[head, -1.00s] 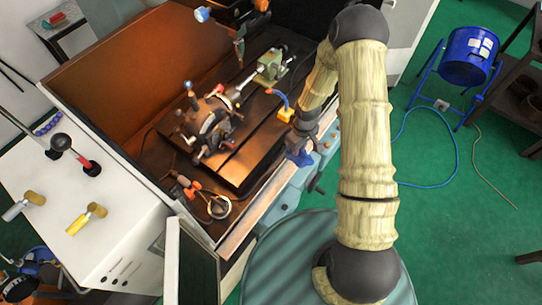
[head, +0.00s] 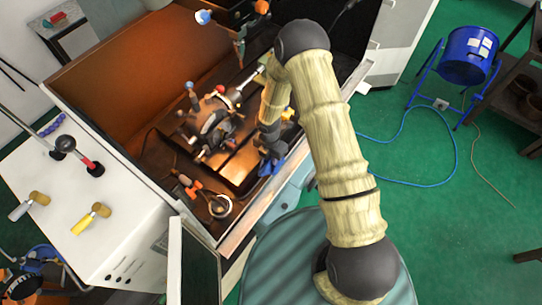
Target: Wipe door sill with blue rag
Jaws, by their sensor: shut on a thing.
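The blue rag (head: 271,165) hangs in my gripper (head: 270,155) in the head view, just inside the front edge of the machine. The gripper is small here and partly covered by the rag and my arm; it is shut on the rag. The door sill (head: 245,222) is the pale strip along the machine's front edge, running from lower left to upper right. Its upper right part is hidden behind my arm. I cannot tell whether the rag touches the sill or the bed behind it.
The indexing chuck (head: 215,128) stands on the dark machine table, left of my gripper. Orange-handled tools (head: 188,187) and a round cup-like item (head: 220,205) lie near the sill's lower left. A screen (head: 193,262) stands at the front. A blue drum (head: 470,56) stands far right.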

